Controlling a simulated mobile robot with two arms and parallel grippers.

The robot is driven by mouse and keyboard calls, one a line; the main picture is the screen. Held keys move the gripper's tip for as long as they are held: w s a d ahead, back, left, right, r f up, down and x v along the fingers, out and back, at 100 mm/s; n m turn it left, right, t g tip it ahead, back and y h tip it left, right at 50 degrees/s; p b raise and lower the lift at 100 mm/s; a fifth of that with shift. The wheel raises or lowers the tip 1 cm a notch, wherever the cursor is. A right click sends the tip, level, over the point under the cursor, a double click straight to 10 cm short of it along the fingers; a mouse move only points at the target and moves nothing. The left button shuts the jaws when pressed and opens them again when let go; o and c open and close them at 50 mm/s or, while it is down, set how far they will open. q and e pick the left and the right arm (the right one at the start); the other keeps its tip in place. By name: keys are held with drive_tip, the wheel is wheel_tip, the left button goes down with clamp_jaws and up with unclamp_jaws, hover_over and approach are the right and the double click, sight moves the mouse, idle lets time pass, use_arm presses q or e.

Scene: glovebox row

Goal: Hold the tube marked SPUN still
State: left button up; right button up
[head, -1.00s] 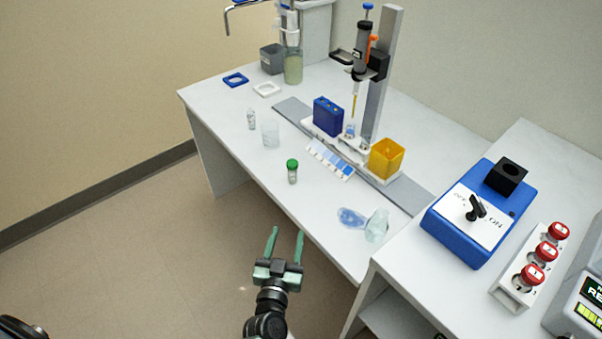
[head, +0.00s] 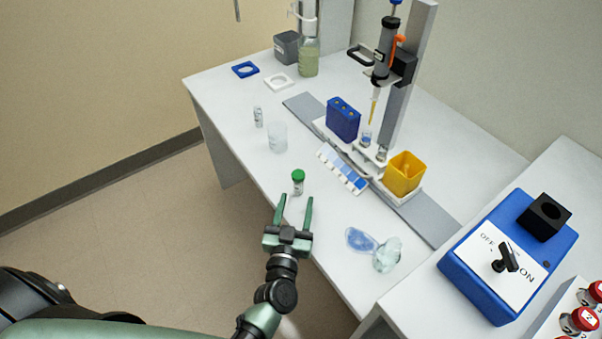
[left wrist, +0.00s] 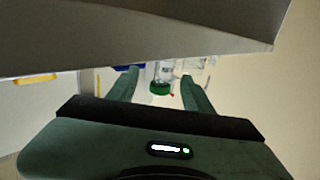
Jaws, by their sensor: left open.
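A small clear tube with a green cap (head: 298,182) stands upright near the bench's front edge. Its writing is too small to read, so I cannot tell whether it says SPUN. My left gripper (head: 295,203) is open and empty, its two fingers pointing at this tube from the front edge, with the tube just beyond the tips. In the left wrist view the green cap (left wrist: 160,88) shows between the two fingers, with no finger visibly closed on it. My right gripper is not in view.
A clear beaker (head: 277,138) and a small labelled vial (head: 258,117) stand farther back. A colour card (head: 343,169), blue rack (head: 343,119) and yellow bin (head: 403,174) are to the right. A crumpled clear glove-like item (head: 386,255) lies nearer. Bench left of the tube is clear.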

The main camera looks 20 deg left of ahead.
sight(297, 186)
use_arm(q)
drive_tip(key=shift+w+a, duration=0.1)
drive_tip(key=shift+w, duration=0.5)
drive_tip(key=shift+w+a+r, duration=0.1)
drive_tip(key=shift+w+r, duration=0.3)
drive_tip(key=shift+w, duration=0.1)
drive_tip(key=w, duration=0.2)
drive_tip(key=w+a, duration=0.1)
drive_tip(key=w, duration=0.1)
drive_tip(key=shift+w+f, duration=0.1)
drive_tip(key=shift+w, duration=0.25)
drive_tip(key=shift+s, duration=0.1)
clamp_jaws()
